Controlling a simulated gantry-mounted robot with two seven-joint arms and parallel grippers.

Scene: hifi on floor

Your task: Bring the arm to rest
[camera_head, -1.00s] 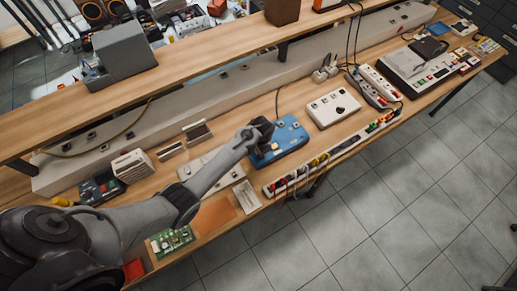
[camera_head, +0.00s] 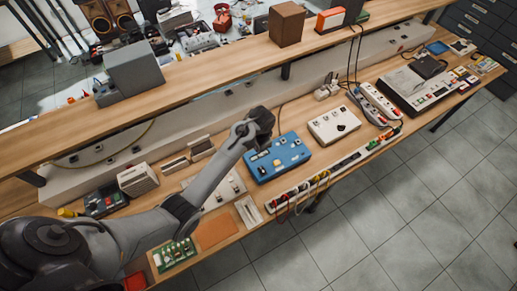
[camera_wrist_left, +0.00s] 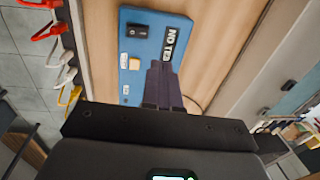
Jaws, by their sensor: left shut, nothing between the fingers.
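My left arm comes in from the lower left in the head view and reaches over the workbench (camera_head: 330,163). My left gripper (camera_head: 262,143) is above the left end of a blue box (camera_head: 287,160) with switches. In the left wrist view the gripper's fingers (camera_wrist_left: 159,82) are together with nothing between them. The blue box also shows there (camera_wrist_left: 129,68), with a black rocker switch and a label, beside and beyond the fingers. The fingers overlap the box's edge in this view; I cannot tell whether they touch it. My right gripper is not in view.
A white box (camera_head: 334,125) with a black knob lies right of the blue box. Power strips (camera_head: 374,104) and a rail with coloured leads (camera_head: 330,170) lie near. A raised shelf (camera_head: 215,78) runs behind. The tiled floor in front is clear.

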